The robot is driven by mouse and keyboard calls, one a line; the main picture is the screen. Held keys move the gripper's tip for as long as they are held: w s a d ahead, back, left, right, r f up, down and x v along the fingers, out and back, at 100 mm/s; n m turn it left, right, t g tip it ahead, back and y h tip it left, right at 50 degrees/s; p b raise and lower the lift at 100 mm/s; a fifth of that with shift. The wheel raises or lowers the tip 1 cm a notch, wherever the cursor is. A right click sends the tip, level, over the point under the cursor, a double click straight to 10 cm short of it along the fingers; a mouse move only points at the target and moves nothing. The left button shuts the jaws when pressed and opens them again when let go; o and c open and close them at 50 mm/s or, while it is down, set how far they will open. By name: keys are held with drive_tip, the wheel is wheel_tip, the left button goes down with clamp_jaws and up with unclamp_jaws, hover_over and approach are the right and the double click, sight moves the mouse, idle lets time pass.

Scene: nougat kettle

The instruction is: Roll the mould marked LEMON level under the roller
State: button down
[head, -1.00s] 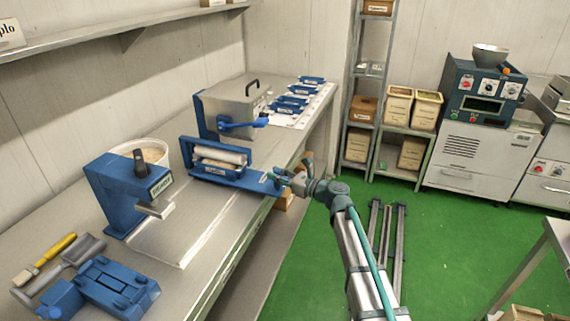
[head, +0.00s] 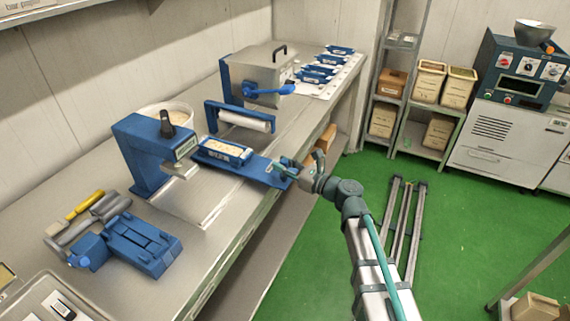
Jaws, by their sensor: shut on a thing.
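A blue mould (head: 222,149) with a pale, lumpy filling lies on the steel bench, its end label too small to read surely. A flat blue plate (head: 262,174) runs from it to the right, towards the bench edge. My gripper (head: 289,169) is shut at the plate's right end; the exact contact is partly hidden. The pale roller (head: 244,120) sits in a blue frame just behind the mould. The mould is out in the open, clear of the roller. Whether the filling is level, I cannot tell.
A blue press (head: 143,155) stands left of the mould, with a white tub (head: 168,113) behind. A steel box with a blue handle (head: 268,90) stands beyond the roller. Several small moulds (head: 320,68) lie farther back. Bare bench lies in front of the mould.

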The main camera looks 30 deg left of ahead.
drive_tip(key=c, duration=0.9)
unclamp_jaws()
drive_tip(key=d, duration=0.4)
drive_tip(key=s+d, duration=0.1)
drive_tip(key=d, duration=0.7)
drive_tip(key=shift+s, duration=0.3)
